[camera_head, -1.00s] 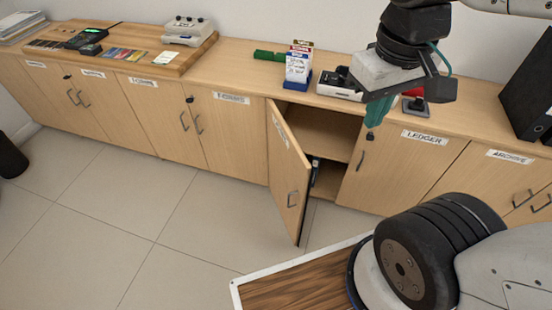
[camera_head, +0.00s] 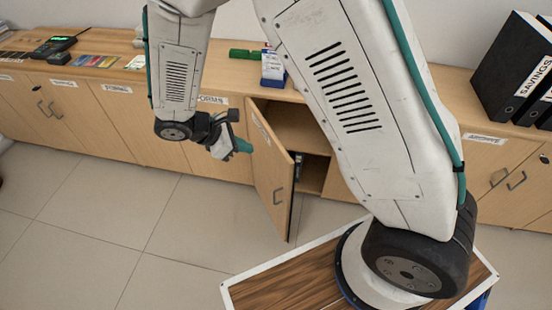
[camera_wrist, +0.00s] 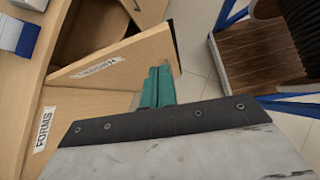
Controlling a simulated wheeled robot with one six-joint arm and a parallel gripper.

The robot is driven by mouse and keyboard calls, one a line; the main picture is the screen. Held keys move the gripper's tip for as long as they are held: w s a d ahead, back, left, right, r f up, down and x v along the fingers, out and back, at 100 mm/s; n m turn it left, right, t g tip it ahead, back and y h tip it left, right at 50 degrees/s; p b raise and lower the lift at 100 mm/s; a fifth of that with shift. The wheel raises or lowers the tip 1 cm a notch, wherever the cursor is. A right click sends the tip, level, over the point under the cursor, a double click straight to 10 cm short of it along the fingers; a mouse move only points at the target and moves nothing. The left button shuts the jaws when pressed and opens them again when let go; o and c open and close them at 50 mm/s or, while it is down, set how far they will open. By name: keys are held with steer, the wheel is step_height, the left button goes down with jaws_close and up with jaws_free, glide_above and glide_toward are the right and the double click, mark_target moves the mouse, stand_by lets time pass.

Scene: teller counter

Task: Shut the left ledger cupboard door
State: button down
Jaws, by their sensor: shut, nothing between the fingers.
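The cupboard's inside (camera_head: 300,130) shows to the right of the door. My gripper (camera_head: 243,146) is shut and empty, with green fingertips, just left of the door's outer face in the head view. In the wrist view the green fingers (camera_wrist: 158,85) appear over the door panel (camera_wrist: 120,62), which bears a label. I cannot tell whether they touch it. The right ledger door is mostly hidden behind my arm.
The counter top (camera_head: 225,70) holds a card holder (camera_head: 272,65), a green block (camera_head: 240,54) and black binders (camera_head: 515,70) at the right. The forms cupboard (camera_head: 215,155) is shut, left of the open door. Tiled floor (camera_head: 190,220) in front is clear.

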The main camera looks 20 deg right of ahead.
step_height(320, 180, down, 3)
steer(key=a+n, duration=0.1)
steer(key=n, duration=0.1)
glide_toward(284, 162)
step_height(284, 162, down, 4)
steer(key=d, duration=0.2)
steer(key=shift+s+d+h, duration=0.3)
steer(key=shift+d, duration=0.1)
steer(key=shift+d+t, duration=0.3)
steer(key=shift+d, duration=0.15)
